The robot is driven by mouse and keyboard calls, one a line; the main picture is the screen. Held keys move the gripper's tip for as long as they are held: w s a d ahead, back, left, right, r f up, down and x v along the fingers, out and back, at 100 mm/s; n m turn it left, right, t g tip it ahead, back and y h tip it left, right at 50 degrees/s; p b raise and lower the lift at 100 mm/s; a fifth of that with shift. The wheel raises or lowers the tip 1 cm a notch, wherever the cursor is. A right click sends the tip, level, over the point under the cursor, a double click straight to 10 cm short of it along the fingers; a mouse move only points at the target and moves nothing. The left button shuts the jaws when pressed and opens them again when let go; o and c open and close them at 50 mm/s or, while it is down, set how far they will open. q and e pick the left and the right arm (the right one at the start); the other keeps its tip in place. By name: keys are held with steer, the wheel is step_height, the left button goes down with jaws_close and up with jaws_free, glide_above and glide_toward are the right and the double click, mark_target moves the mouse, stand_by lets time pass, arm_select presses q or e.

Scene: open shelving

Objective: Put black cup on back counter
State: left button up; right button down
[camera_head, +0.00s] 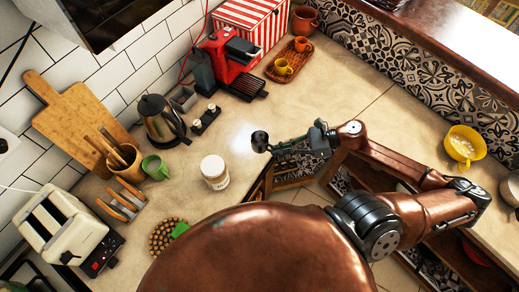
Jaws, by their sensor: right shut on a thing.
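The black cup (260,141) is small and dark. It is at the tip of my right gripper (274,146), which is shut on it. The gripper and cup are over the inner edge of the counter, near its corner. The pale beige back counter (325,92) runs along the tiled wall, with a clear stretch behind the gripper. Whether the cup touches the counter, I cannot tell. My left gripper is not in view.
A red coffee machine (228,62), a kettle (161,120) and a white jar (214,171) stand on the counter. An orange tray (290,60) holds small cups. A green mug (155,167) and toaster (62,226) are at left.

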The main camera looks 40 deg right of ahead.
mark_target(262, 156)
steer(key=w+f, duration=0.2)
steer(key=w+a+f, duration=0.1)
steer(key=w+f, duration=0.2)
steer(key=w, duration=0.1)
steer(key=shift+w+a+f+b, duration=0.25)
steer(key=shift+a+f+b, duration=0.05)
steer(key=shift+f, duration=0.1)
steer(key=shift+w+f, duration=0.3)
steer(key=shift+f, duration=0.15)
steer(key=shift+w+a+f, duration=0.15)
steer(key=shift+w+f, duration=0.05)
steer(key=shift+f, duration=1.5)
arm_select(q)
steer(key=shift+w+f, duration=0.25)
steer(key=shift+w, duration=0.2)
arm_select(e)
steer(key=shift+f, duration=0.25)
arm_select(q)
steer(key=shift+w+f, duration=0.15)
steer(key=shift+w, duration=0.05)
arm_select(e)
steer(key=c, duration=2.1)
jaws_free()
